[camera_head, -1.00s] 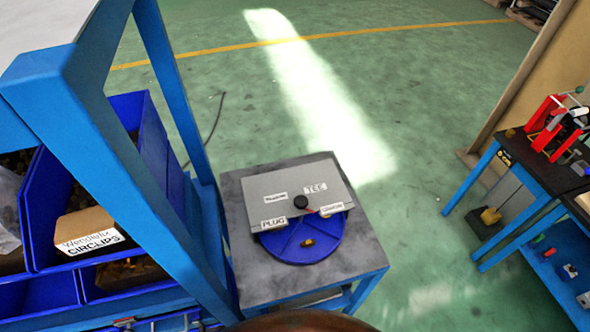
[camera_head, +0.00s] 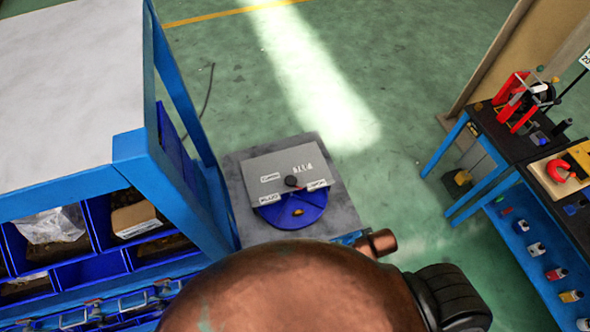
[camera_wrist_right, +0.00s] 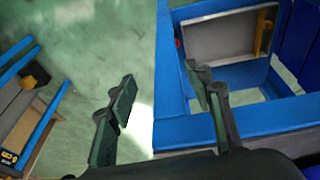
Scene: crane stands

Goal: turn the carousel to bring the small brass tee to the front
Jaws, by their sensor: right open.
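The carousel is a blue disc (camera_head: 280,217) on a small grey-topped table. A grey cover plate (camera_head: 262,162) hides its back part and carries a black knob (camera_head: 292,181). White labels sit on the plate, among them TEE (camera_head: 302,168) and PLUG (camera_head: 268,199). One small brass-coloured piece (camera_head: 298,212) shows on the uncovered front of the disc; its shape is too small to tell. My right gripper (camera_wrist_right: 163,92) is open and empty in the right wrist view, over a blue frame and the floor, with no carousel visible there. My left gripper is not in view.
A blue rack (camera_head: 130,155) with bins stands left, close to the carousel table (camera_head: 345,217). Workbenches (camera_head: 500,135) stand right. The green floor (camera_head: 400,170) between is clear. A large copper-brown rounded shape (camera_head: 290,290) covers the bottom foreground.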

